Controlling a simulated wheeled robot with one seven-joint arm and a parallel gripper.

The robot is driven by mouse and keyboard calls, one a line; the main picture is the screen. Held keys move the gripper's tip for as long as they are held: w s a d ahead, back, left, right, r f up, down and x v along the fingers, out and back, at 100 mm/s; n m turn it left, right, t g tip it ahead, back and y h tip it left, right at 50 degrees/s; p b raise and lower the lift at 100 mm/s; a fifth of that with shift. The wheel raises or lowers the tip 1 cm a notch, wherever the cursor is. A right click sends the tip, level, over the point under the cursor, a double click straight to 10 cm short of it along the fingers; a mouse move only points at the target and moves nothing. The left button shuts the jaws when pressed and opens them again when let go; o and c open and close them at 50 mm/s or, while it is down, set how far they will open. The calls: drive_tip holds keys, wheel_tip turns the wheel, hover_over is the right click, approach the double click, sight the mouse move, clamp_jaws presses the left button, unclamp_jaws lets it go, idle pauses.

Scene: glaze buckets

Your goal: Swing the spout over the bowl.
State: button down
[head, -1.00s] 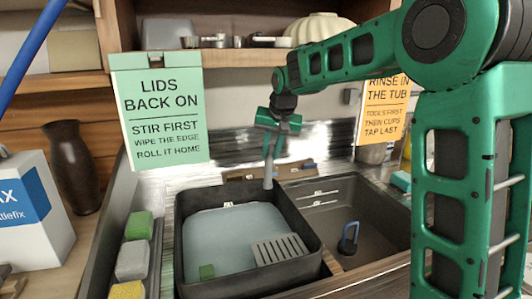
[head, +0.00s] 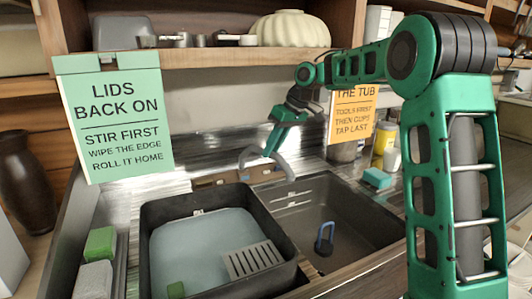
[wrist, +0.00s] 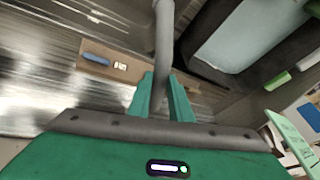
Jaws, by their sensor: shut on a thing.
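The grey curved spout (head: 285,168) arches at the back of the sink in the head view. Its right end shows against the rear edge of the right sink bowl (head: 345,213). My gripper (head: 270,152) is shut on the spout from above. In the wrist view the spout (wrist: 164,35) runs between the two green fingertips of my gripper (wrist: 162,95). The right bowl is dark grey and holds a blue-handled tool (head: 324,238). The spout's mount is not clearly visible.
A black tub (head: 285,225) of pale water with a grey grate (head: 253,259) fills the left side. Green and grey sponges (head: 100,243) lie left of it. A teal sponge (head: 377,178) and a yellow bottle (head: 383,142) stand right. Hanging signs (head: 115,120) flank the sink.

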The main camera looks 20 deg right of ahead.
drive_tip(key=shift+w+d+n, duration=0.25)
drive_tip(key=shift+d+n, duration=0.05)
drive_tip(key=shift+d, duration=0.15)
drive_tip(key=c, duration=1.6)
unclamp_jaws()
drive_tip(key=v, duration=1)
drive_tip(key=shift+w+d+r, duration=0.1)
drive_tip(key=shift+d+r, duration=0.1)
drive_tip(key=shift+r, duration=0.15)
